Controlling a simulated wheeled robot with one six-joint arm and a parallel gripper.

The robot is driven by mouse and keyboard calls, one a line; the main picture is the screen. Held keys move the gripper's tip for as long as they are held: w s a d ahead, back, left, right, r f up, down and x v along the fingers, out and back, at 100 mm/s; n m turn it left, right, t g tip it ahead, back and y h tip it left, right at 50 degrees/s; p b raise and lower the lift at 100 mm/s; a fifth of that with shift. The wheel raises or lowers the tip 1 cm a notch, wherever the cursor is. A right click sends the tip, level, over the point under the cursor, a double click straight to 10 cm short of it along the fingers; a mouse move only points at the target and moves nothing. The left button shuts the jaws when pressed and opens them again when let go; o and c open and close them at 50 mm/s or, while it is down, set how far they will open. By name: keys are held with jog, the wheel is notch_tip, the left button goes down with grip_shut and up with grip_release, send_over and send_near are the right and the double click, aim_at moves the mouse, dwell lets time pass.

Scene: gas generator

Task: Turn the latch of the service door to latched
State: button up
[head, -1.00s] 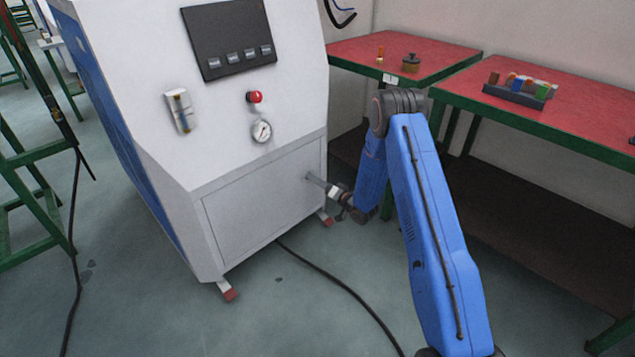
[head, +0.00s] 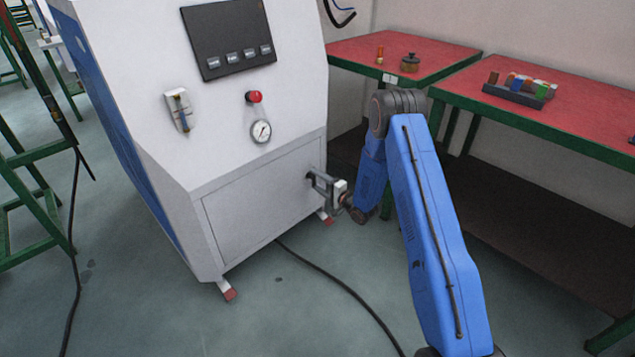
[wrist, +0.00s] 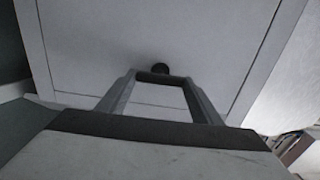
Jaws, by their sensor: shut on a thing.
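The service door (head: 258,203) is the light grey panel low on the front of the white generator cabinet, and it sits closed. A round dark knob (wrist: 160,68) shows just beyond the bar. The gripper is shut on the latch.
Red-topped tables (head: 440,62) stand behind and right of my arm. A black cable (head: 330,280) lies on the floor before the cabinet.

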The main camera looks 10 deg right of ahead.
jog(key=shift+d, duration=0.1)
dwell(0.3)
jog(key=o, duration=1.5)
jog(key=v, duration=1.7)
jog(key=shift+s+d, duration=0.1)
jog(key=shift+d, duration=0.05)
